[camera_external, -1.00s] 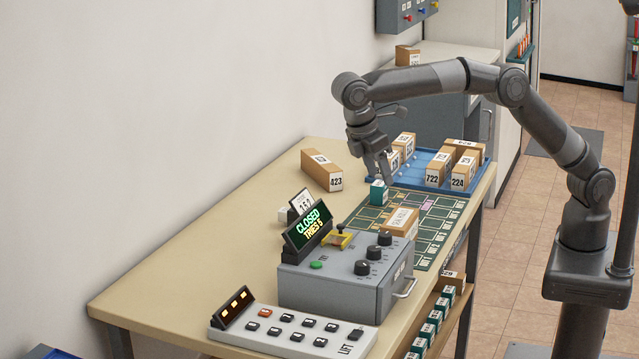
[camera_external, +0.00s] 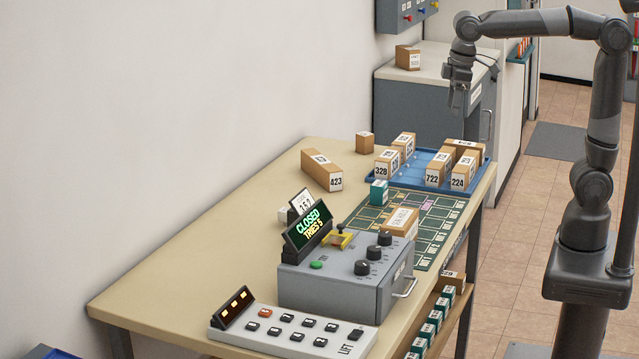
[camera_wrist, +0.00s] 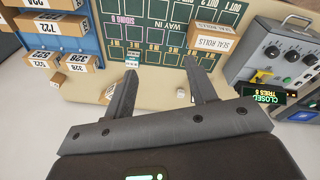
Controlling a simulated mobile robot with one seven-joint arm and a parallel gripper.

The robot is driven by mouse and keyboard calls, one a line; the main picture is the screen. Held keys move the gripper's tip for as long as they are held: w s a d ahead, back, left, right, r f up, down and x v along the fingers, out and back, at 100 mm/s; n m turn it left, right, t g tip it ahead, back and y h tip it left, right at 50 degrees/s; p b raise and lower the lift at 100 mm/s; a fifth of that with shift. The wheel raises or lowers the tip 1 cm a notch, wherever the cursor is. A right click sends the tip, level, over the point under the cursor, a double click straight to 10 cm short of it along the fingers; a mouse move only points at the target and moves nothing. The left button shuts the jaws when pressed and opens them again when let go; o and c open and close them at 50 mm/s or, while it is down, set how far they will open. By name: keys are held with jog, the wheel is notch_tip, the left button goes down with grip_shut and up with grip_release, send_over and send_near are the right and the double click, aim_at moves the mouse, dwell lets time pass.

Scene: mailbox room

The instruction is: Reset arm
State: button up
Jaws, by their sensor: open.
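My gripper (camera_external: 459,102) hangs high above the far right end of the table, in front of the grey cabinet, fingers pointing down. In the wrist view my gripper (camera_wrist: 162,90) has its two fingers apart with nothing held between them.
The blue tray (camera_external: 415,183) holds several numbered boxes. A long box (camera_external: 322,170) and a small box (camera_external: 365,142) stand on the tabletop (camera_external: 220,215). A grey control box (camera_external: 335,285) with a CLOSED sign (camera_external: 308,221) and a button panel (camera_external: 290,332) stand nearer.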

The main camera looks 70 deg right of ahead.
jog(key=s+d+f+m+t, duration=0.2)
jog(key=s+d+f, duration=0.2)
jog(key=s+d, duration=0.2)
jog(key=s+d+f+m+t, duration=0.1)
jog(key=s+d+f, duration=0.3)
jog(key=s, duration=0.5)
jog(key=shift+d+f+m+t, duration=0.2)
jog(key=shift+d+m+t, duration=0.2)
jog(key=shift+d+m, duration=0.4)
